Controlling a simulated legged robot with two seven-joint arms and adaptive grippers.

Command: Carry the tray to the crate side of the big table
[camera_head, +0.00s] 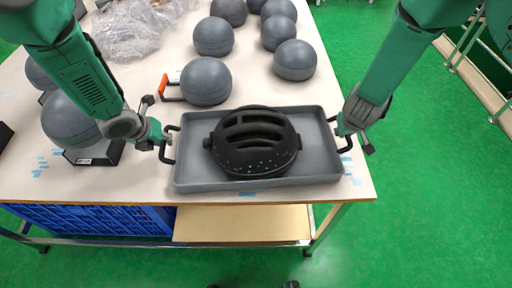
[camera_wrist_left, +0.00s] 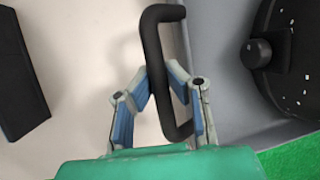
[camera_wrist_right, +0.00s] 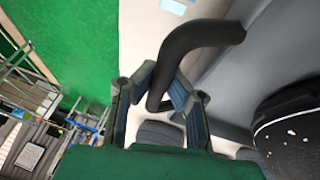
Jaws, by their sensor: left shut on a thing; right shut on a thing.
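The grey tray (camera_head: 190,180) is on the big table (camera_head: 150,186) near its front right corner, with a black slotted dome-shaped object (camera_head: 255,142) in it. My left gripper (camera_head: 166,140) is shut on the tray's left black handle, which also shows between the fingers in the left wrist view (camera_wrist_left: 165,85). My right gripper (camera_head: 343,133) is shut on the right black handle, seen in the right wrist view (camera_wrist_right: 185,60). I cannot tell whether the tray touches the tabletop. A blue crate (camera_head: 90,219) is under the table's left part.
Several grey balls (camera_head: 213,36) stand on the table behind the tray. Another grey ball (camera_head: 70,120) on a black base is left of my left gripper. Clear plastic bags (camera_head: 135,35) lie at the back left. Green floor (camera_head: 430,200) is open to the right.

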